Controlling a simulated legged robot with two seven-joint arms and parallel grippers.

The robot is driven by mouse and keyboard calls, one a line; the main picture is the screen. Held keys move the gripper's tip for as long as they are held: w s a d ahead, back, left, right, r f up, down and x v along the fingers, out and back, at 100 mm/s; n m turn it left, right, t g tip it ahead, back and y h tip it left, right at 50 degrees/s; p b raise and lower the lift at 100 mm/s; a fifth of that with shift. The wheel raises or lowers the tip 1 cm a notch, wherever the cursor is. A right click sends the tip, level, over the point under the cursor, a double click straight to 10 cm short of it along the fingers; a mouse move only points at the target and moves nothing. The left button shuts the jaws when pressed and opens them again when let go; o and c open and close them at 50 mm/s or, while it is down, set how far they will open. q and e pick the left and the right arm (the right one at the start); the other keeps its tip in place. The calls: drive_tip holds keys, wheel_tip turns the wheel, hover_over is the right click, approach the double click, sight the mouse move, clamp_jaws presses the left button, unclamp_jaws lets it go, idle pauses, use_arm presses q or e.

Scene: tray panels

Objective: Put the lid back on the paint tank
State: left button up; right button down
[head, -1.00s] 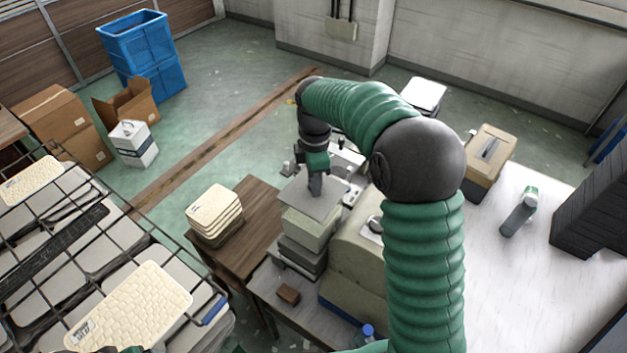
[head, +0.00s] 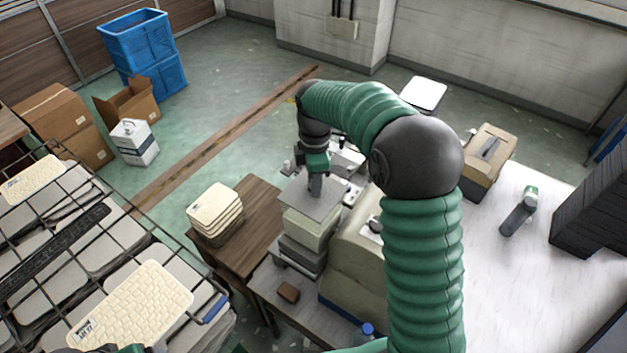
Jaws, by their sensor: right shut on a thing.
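My right arm bends over the bench, and my right gripper (head: 316,186) points down at a thin grey square lid (head: 301,197). The gripper is shut on the lid, though its fingertips are small and partly hidden. The lid lies roughly level over the pale boxy paint tank (head: 308,227). From this angle I cannot tell whether the lid touches the rim all round. The tank's opening is hidden under the lid. At the bottom left edge only slivers of green and dark parts show; my left gripper is not visible there.
A beige machine body (head: 357,245) stands right of the tank. A wooden table (head: 255,215) with stacked cream panels (head: 213,205) is to the left. A wire rack (head: 150,232) with panels fills the lower left. A small brown block (head: 288,292) lies in front.

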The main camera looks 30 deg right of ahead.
drive_tip(key=c, duration=1.1)
unclamp_jaws()
drive_tip(key=o, duration=0.5)
drive_tip(key=shift+r, duration=0.1)
wheel_tip(320, 180, up, 7)
drive_tip(key=p, duration=0.6)
drive_tip(key=shift+c, duration=0.2)
clamp_jaws()
